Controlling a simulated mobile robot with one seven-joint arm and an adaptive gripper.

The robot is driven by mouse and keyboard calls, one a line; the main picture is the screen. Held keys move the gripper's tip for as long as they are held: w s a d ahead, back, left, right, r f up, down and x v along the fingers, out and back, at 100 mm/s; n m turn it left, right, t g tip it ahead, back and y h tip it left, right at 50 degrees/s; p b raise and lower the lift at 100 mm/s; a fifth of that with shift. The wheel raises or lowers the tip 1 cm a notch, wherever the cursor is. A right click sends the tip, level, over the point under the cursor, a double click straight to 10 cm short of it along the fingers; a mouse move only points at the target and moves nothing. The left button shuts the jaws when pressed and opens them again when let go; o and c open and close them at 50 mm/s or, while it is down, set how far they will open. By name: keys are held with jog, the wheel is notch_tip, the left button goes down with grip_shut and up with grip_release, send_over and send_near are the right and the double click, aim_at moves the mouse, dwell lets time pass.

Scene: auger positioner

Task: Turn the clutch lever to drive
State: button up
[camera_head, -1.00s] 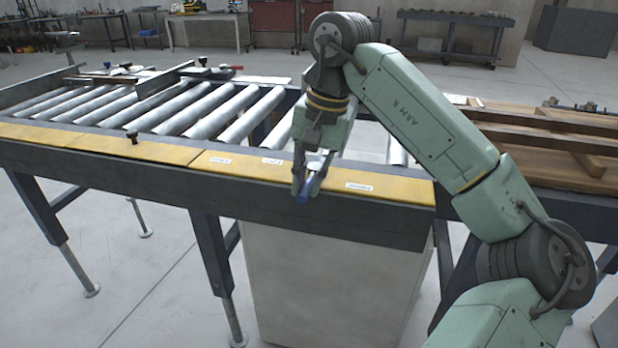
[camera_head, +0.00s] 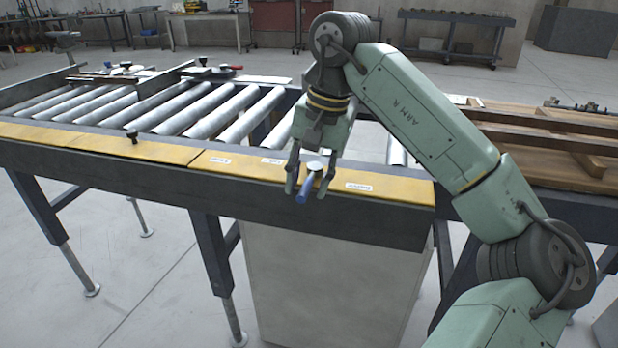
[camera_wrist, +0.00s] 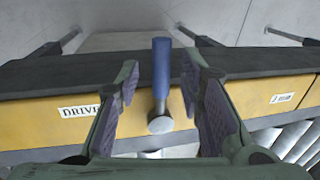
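The clutch lever is a blue handle (camera_head: 307,187) on a round pale metal hub (camera_head: 315,166), mounted on the yellow front strip. In the head view the handle points down and slightly left over the front edge. My gripper (camera_head: 308,184) is open, with its two fingers on either side of the handle. In the wrist view the blue handle (camera_wrist: 160,70) stands between the parted fingers, with visible gaps on both sides. The DRIVE label (camera_wrist: 79,112) is left of the lever there; it appears right of the lever in the head view (camera_head: 359,187).
Another label (camera_head: 220,161) sits farther left on the yellow strip (camera_head: 150,150), and one beside my fingers is partly hidden. Metal rollers (camera_head: 212,117) lie behind the strip. A wooden frame (camera_head: 560,145) stands at the right. The floor in front is clear at left.

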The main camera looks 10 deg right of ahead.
notch_tip(320, 180, up, 12)
jog(key=s+d, duration=0.1)
jog(key=d, duration=0.1)
dwell(0.4)
jog(key=shift+f, duration=0.1)
